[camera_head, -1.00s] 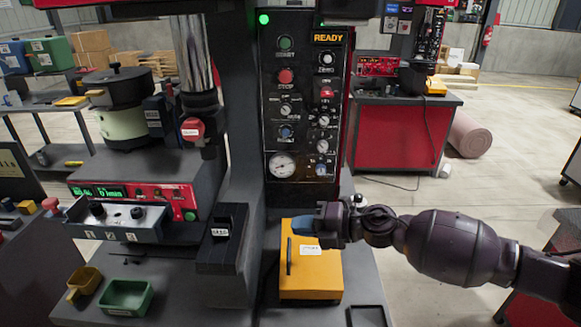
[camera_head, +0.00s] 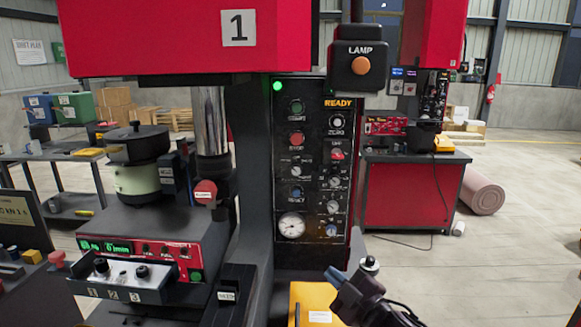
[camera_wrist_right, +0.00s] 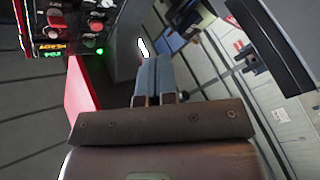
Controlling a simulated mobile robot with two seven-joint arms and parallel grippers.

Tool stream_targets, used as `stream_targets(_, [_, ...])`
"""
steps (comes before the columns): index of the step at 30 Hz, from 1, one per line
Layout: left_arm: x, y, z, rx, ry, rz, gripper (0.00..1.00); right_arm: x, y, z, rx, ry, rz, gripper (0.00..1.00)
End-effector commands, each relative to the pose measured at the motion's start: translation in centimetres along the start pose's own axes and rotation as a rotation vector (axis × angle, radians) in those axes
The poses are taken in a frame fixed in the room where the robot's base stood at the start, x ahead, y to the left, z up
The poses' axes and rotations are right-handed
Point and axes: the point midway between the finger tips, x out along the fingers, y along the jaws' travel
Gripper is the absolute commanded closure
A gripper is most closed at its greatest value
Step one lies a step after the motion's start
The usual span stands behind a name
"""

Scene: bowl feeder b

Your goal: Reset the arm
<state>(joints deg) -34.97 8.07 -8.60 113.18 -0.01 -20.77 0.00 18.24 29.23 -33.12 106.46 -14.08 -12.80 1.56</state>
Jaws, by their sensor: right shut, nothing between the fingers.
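My right gripper (camera_head: 334,274) is at the bottom of the head view, right of centre, with its blue fingertips pointing up and left. It is in front of the lower part of the black control panel (camera_head: 312,160) and just above and right of the yellow box (camera_head: 312,297). In the right wrist view the two blue fingers (camera_wrist_right: 153,78) lie side by side, shut with nothing between them. Most of my right arm is below the picture edge. My left gripper is in no view.
The press has a red head marked 1 (camera_head: 170,35) and a lamp box (camera_head: 360,68). A feeder bowl (camera_head: 135,148) stands at left above a red-fronted controller (camera_head: 150,255). A red cabinet (camera_head: 408,195) and a rolled mat (camera_head: 482,190) are behind at right. Open floor lies at right.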

Motion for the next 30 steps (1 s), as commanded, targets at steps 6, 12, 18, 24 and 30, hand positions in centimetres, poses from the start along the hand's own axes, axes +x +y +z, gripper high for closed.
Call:
stream_targets(6, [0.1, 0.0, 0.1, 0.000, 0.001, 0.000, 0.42, -5.8, -2.5, 5.5, 0.278, -0.199, 0.070, 1.00])
stream_targets(12, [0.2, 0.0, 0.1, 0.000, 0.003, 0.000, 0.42, -12.3, -5.3, 10.1, 0.488, -0.372, 0.136, 1.00])
stream_targets(18, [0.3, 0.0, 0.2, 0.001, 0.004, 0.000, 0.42, -20.1, -8.7, 13.9, 0.654, -0.536, 0.212, 1.00])
stream_targets(24, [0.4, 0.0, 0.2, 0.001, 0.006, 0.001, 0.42, -28.3, -12.8, 16.5, 0.753, -0.703, 0.275, 1.00])
stream_targets(30, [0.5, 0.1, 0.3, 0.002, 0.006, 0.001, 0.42, -33.4, -16.4, 16.9, 0.804, -0.809, 0.281, 1.00])
